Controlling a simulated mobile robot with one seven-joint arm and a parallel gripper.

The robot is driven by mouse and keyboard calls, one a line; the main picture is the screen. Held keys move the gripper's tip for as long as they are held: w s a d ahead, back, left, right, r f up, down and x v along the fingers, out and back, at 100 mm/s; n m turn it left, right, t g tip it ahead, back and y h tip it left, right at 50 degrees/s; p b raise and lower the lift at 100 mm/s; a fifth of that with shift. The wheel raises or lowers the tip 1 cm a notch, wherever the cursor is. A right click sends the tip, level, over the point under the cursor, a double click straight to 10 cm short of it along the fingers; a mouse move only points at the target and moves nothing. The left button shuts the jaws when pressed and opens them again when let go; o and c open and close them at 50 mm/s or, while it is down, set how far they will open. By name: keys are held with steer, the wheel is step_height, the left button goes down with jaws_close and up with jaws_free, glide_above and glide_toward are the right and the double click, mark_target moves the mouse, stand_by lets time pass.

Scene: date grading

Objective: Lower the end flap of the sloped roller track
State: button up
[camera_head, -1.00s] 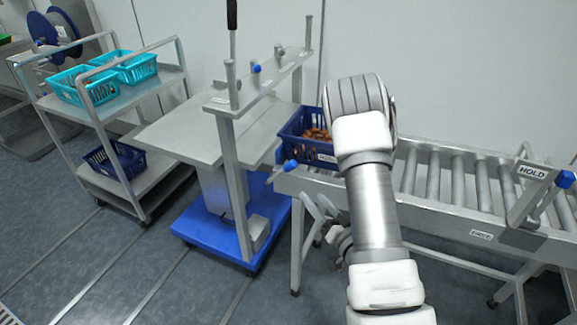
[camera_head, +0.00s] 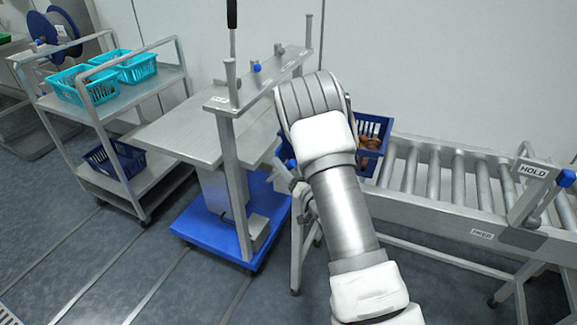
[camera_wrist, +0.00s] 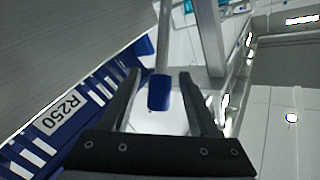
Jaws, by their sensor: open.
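The sloped roller track (camera_head: 440,218) runs from the right edge to the middle in the head view. At its left end, beside the blue crate, my arm hides most of the end flap. A blue grip on a grey bar (camera_wrist: 159,93) shows in the wrist view. It lies between the two dark fingers of my gripper (camera_wrist: 160,76), which are apart with gaps on both sides. In the head view my gripper is mostly hidden by my arm at the track's left end. Whether the flap stands raised or lowered is not clear.
A blue crate (camera_head: 375,125) of dates sits at the track's left end; its R250 label (camera_wrist: 60,115) is close by my fingers. A HOLD lever (camera_head: 533,172) stands at the right. A grey table on a blue base (camera_head: 215,232) and a cart (camera_head: 150,85) stand left.

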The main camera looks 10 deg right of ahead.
jaws_close()
stand_by(1.4)
